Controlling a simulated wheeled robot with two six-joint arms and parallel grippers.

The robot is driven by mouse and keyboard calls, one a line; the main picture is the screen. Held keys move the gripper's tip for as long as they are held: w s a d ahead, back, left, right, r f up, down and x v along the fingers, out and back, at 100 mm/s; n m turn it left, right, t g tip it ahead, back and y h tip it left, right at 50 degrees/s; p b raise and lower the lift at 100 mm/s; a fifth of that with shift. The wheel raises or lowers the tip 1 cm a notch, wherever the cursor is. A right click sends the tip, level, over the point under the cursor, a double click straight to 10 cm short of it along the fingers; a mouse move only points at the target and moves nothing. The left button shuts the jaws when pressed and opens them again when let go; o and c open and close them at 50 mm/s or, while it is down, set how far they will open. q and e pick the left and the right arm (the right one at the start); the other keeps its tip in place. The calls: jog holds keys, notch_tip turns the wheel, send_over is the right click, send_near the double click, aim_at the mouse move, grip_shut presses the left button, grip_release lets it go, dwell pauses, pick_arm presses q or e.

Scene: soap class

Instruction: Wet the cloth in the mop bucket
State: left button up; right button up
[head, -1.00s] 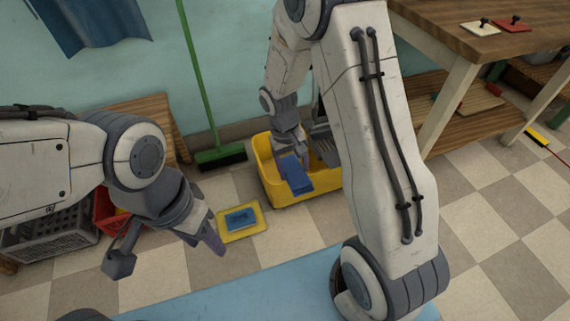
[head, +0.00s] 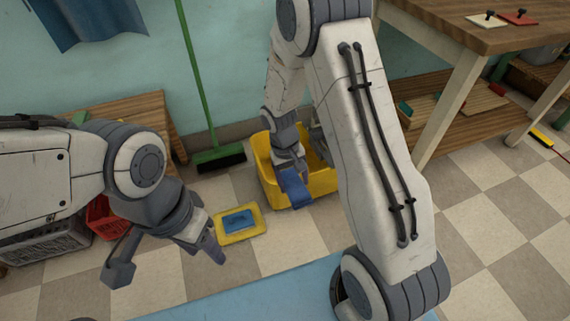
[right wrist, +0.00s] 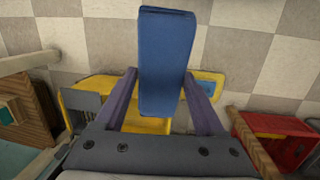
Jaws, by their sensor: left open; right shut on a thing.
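The blue cloth (head: 296,188) is a folded, flat piece. My right gripper (head: 290,168) is shut on it at the yellow mop bucket (head: 318,186), and the cloth overlaps the bucket's front side in the head view. In the right wrist view the cloth (right wrist: 167,62) sits between the two fingers, with part of the yellow bucket (right wrist: 100,85) behind it. My right arm hides part of the bucket, and its water does not show. My left gripper (head: 213,245) is open and empty, well to the left of the bucket.
A yellow tray with a blue piece (head: 238,221) lies on the checkered floor left of the bucket. A green broom (head: 215,155) leans on the wall behind. Red and grey crates (head: 103,215) stand at left, and a wooden table (head: 450,35) at right.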

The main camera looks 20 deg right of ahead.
notch_tip(320, 180, down, 15)
jog(key=b, duration=1)
dwell(0.4)
dwell(2.0)
notch_tip(320, 180, up, 4)
jog(key=p, duration=0.4)
